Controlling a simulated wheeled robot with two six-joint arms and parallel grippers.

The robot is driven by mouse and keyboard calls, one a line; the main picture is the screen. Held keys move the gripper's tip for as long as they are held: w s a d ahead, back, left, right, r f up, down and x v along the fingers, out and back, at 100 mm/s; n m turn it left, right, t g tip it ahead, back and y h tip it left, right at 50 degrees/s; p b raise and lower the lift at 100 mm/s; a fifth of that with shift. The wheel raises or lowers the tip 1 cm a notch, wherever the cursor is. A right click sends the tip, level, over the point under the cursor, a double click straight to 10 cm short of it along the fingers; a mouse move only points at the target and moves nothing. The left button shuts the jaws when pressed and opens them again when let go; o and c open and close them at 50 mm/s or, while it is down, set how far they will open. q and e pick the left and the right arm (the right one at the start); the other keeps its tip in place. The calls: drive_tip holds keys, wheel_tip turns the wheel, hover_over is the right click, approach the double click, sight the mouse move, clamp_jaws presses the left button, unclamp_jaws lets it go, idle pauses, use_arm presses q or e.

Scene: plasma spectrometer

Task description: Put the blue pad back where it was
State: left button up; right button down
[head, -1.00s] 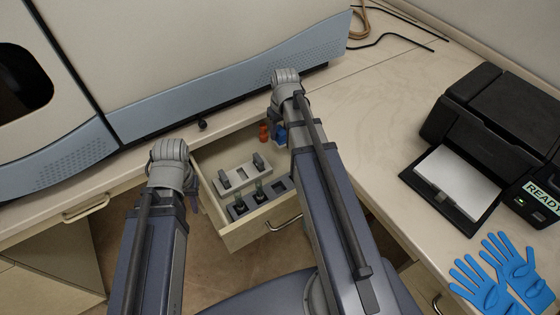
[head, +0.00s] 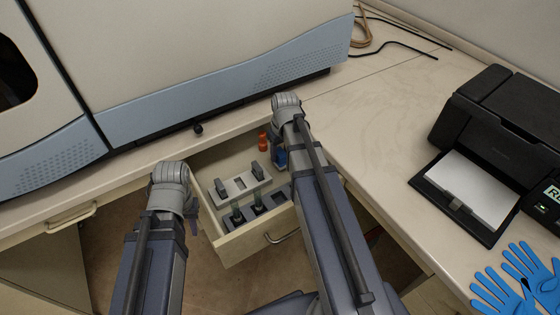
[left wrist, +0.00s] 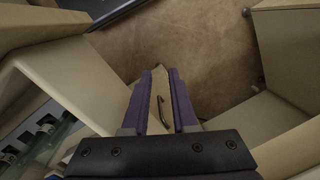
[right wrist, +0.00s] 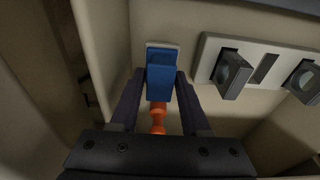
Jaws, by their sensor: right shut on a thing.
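The blue pad (right wrist: 160,78) is between the fingers of my right gripper (right wrist: 157,80) in the right wrist view. My right gripper is shut on it. In the head view the pad (head: 280,157) shows beside my right wrist, over the right side of the open drawer (head: 228,245). Whether it touches the drawer floor, I cannot tell. My left gripper (left wrist: 161,74) is empty, with a narrow gap between its fingers. It points down outside the drawer's left side, with a drawer handle visible beyond the gap.
An orange piece (head: 263,141) stands in the drawer near the pad. A light grey holder (head: 240,187) and a dark rack (head: 257,208) with small vials sit in the drawer. The spectrometer (head: 200,70) stands behind; a printer (head: 500,130) and blue gloves (head: 515,280) lie right.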

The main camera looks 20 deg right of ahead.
sight(280, 159)
drive_tip(key=shift+f+b, duration=0.95)
drive_tip(key=shift+f, duration=0.4)
drive_tip(key=shift+f, duration=0.2)
drive_tip(key=shift+c, duration=1.9)
unclamp_jaws()
drive_tip(key=shift+r, duration=0.1)
drive_tip(key=r+p, duration=0.4)
drive_tip(key=s+r+p, duration=0.1)
drive_tip(key=r+p, duration=0.7)
drive_tip(key=shift+s+d+r, duration=0.1)
drive_tip(key=shift+s, duration=0.15)
